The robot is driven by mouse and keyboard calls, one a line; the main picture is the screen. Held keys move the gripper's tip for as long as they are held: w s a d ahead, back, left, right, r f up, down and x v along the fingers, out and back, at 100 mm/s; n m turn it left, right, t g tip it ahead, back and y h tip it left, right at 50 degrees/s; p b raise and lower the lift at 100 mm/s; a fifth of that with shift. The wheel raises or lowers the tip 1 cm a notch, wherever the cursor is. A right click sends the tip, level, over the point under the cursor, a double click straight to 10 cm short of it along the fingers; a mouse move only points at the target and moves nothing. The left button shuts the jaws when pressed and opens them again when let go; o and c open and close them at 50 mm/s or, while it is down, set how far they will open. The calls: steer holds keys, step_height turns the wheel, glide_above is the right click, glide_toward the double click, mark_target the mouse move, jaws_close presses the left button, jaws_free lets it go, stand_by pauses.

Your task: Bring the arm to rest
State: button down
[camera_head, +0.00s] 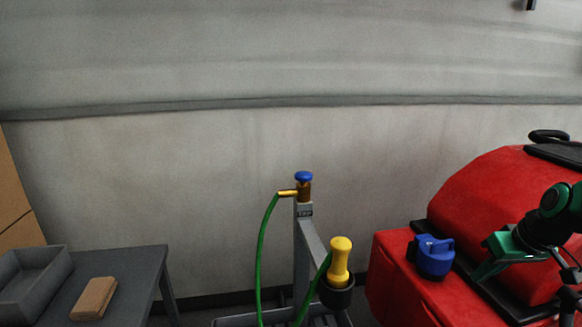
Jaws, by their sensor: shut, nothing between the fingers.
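My gripper (484,272), green and black, is at the right, over the red scrubber machine (476,190). Its green fingers point down and to the left and are shut with nothing held. They appear just right of a blue cap (434,260) on the red machine's lower front part. A small gap shows between the fingers and the cap; I cannot tell the depth between them. Part of my arm runs out of the right edge.
A grey post (304,240) carries a brass tap with a blue knob (303,176), a green hose (262,240) and a yellow nozzle (341,262) in a black holder. A dark table (140,264) at left bears a grey bin (36,290) and a tan block (95,298).

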steer(key=s+a+r+m+g, duration=0.1)
steer(key=s+a+m+g, duration=0.1)
steer(key=s, duration=0.8)
steer(key=s+a+r+m+g, duration=0.1)
steer(key=s+a+m+g, duration=0.1)
steer(key=s, duration=0.8)
steer(key=shift+s+a+m+g+h, duration=0.2)
steer(key=shift+a+m+g+h, duration=0.25)
steer(key=shift+m, duration=0.75)
steer(key=shift+a, duration=0.15)
